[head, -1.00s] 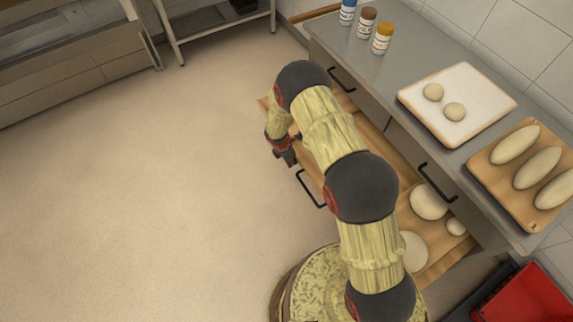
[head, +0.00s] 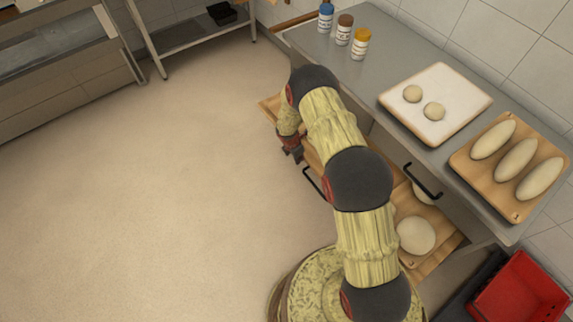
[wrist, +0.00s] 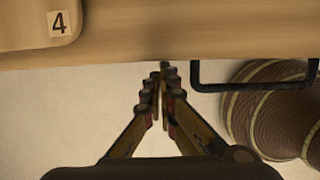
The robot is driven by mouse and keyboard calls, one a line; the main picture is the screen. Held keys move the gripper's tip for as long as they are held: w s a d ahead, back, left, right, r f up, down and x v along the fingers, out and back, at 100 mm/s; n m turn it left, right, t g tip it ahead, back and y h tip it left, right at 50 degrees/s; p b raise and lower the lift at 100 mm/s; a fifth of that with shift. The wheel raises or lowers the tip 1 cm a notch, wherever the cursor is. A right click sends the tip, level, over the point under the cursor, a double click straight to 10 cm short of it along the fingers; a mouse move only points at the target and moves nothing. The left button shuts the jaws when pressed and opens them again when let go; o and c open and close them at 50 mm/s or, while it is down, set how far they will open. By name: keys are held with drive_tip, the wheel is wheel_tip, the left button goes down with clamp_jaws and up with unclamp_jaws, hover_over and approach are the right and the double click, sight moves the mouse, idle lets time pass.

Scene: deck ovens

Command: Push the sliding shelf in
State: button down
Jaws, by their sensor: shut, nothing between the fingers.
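The sliding shelf (head: 267,104) is a wooden pull-out under the counter, partly out, with a black handle (head: 313,183) on its front. Pale dough (head: 416,235) lies on it, and another dough piece is partly hidden under the counter. In the wrist view the shelf's front edge (wrist: 120,55) runs across the top, with the handle (wrist: 255,86) to the right of my fingers. My gripper (wrist: 163,72) is shut and empty, its tips at the front edge, left of the handle; contact is hard to tell. In the head view my gripper (head: 293,150) is partly hidden by my arm.
The grey counter (head: 385,60) above holds several bottles (head: 343,30), a white-topped tray with two dough balls (head: 450,85) and a board with long loaves (head: 490,190). A drawer handle (head: 422,180) sticks out. A red crate (head: 520,290) stands lower right. Floor at left is clear.

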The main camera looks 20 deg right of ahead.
drive_tip(key=w+d, duration=0.2)
drive_tip(key=d, duration=0.3)
drive_tip(key=w+d, duration=0.2)
drive_tip(key=d, duration=0.4)
drive_tip(key=w+d+p, duration=0.1)
drive_tip(key=d, duration=0.5)
drive_tip(key=shift+w+d, duration=0.2)
drive_tip(key=shift+w, duration=0.2)
